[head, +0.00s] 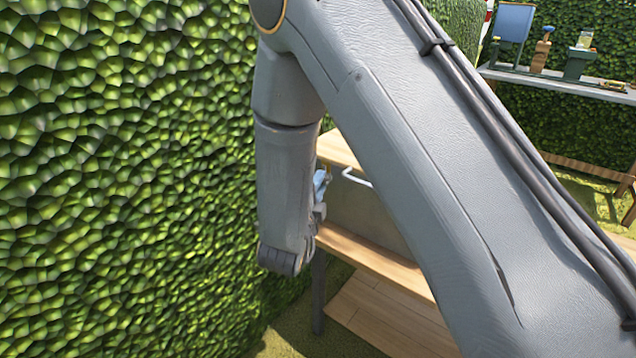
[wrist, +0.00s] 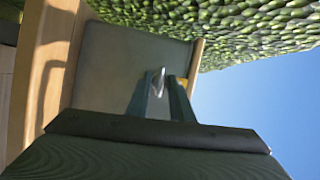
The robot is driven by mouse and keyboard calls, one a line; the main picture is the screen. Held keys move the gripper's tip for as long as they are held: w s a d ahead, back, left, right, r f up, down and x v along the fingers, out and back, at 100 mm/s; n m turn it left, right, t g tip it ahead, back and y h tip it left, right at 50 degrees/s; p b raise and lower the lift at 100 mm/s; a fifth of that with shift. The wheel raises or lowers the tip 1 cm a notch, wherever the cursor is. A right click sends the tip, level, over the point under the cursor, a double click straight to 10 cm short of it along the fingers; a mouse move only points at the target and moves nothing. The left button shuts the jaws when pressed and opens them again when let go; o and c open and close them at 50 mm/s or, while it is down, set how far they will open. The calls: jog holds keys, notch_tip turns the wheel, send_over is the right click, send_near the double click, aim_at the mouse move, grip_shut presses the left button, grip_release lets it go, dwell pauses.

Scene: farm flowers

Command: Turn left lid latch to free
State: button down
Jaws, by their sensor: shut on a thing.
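A grey box panel with pale wooden edging (wrist: 112,62) fills the upper left of the wrist view, which is turned on its side. My gripper (wrist: 167,84) reaches to the panel near its wooden edge, its two dark fingers close together. A small shiny metal piece, apparently the left lid latch (wrist: 159,74), sits at the fingertips, and my gripper is shut on it. A small yellow patch shows beside the fingertips. Which way the latch is turned cannot be told. In the head view, the grey box (head: 365,210) with a wooden top stands partly behind my arm; the fingertips are mostly hidden there.
A leafy hedge (head: 120,180) stands close on the left. A white handle (head: 356,178) sticks out from the box front. The box rests on a wooden bench (head: 365,252) with a lower shelf (head: 375,315). Another table (head: 560,84) with tools stands at the back right.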

jog(key=shift+w+a+r+n+g+h+p, duration=0.15)
jog(key=shift+n+g+h+p, duration=0.7)
jog(key=shift+n+p, duration=1.45)
jog(key=shift+a+r+n+g+h+p, duration=0.15)
jog(key=shift+n+g+h+p, duration=0.2)
jog(key=shift+n+g+p, duration=1.45)
jog(key=shift+w+a+r+n+g+h+p, duration=0.15)
jog(key=shift+n+g+h+p, duration=0.4)
jog(key=shift+n+p, duration=2.3)
jog(key=shift+m+p, duration=0.55)
jog(key=shift+p, duration=0.1)
jog(key=c, duration=1.6)
grip_release()
jog(key=shift+d+f, duration=0.1)
jog(key=shift+s, duration=0.15)
